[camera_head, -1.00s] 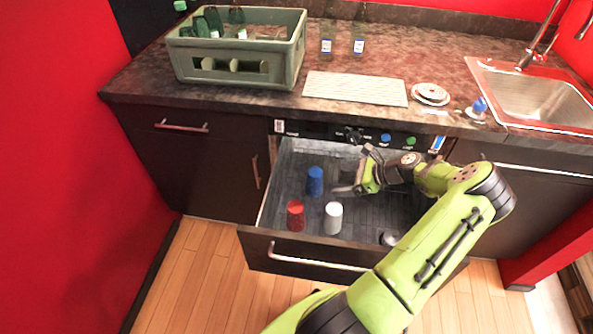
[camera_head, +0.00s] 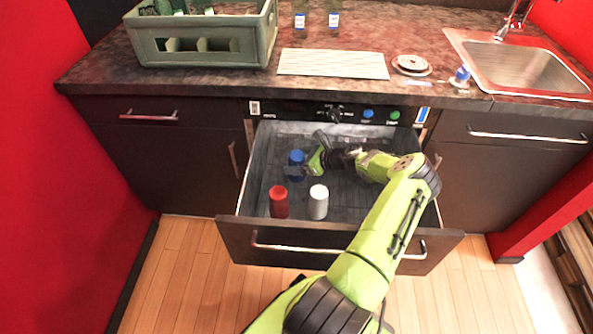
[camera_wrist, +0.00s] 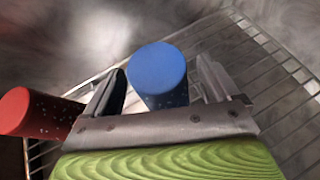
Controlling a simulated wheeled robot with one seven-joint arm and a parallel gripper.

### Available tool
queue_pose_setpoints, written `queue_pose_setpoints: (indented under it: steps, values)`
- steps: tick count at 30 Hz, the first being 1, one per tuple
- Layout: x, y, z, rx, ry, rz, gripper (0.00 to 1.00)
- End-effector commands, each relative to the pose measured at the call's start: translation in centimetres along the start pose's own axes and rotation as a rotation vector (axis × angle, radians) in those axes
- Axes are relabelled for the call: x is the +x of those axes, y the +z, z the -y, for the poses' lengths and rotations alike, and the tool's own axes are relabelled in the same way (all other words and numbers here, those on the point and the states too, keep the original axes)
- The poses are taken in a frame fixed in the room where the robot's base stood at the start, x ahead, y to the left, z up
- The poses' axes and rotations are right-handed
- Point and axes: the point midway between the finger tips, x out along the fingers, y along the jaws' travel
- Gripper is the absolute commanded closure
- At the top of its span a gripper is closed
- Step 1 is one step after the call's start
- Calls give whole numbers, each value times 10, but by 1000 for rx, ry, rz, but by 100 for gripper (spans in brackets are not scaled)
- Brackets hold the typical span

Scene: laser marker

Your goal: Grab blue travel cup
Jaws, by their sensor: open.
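The blue travel cup (camera_head: 296,166) stands upright in the open drawer, toward its left back. My gripper (camera_head: 302,172) is low in the drawer and reaches the cup from the right. In the wrist view the blue cup (camera_wrist: 158,75) is between the two open fingers of my gripper (camera_wrist: 160,92). I cannot tell whether either finger touches it. The lower part of the cup is hidden by the gripper's palm edge.
A red cup (camera_head: 278,202) and a white cup (camera_head: 318,202) stand nearer the drawer front (camera_head: 290,243). The red cup is close to the left finger in the wrist view (camera_wrist: 38,112). A green crate (camera_head: 205,45) and a sink (camera_head: 525,68) are on the counter above.

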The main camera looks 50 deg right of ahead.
Motion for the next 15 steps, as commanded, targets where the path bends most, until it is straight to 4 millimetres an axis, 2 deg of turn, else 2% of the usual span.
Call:
queue_pose_setpoints:
  steps: [2,8,15]
  values:
    - [7,0,1,-2,-2,0,10]
    - [7,1,1,-1,-2,0,10]
    - [7,1,1,-2,-2,0,47]
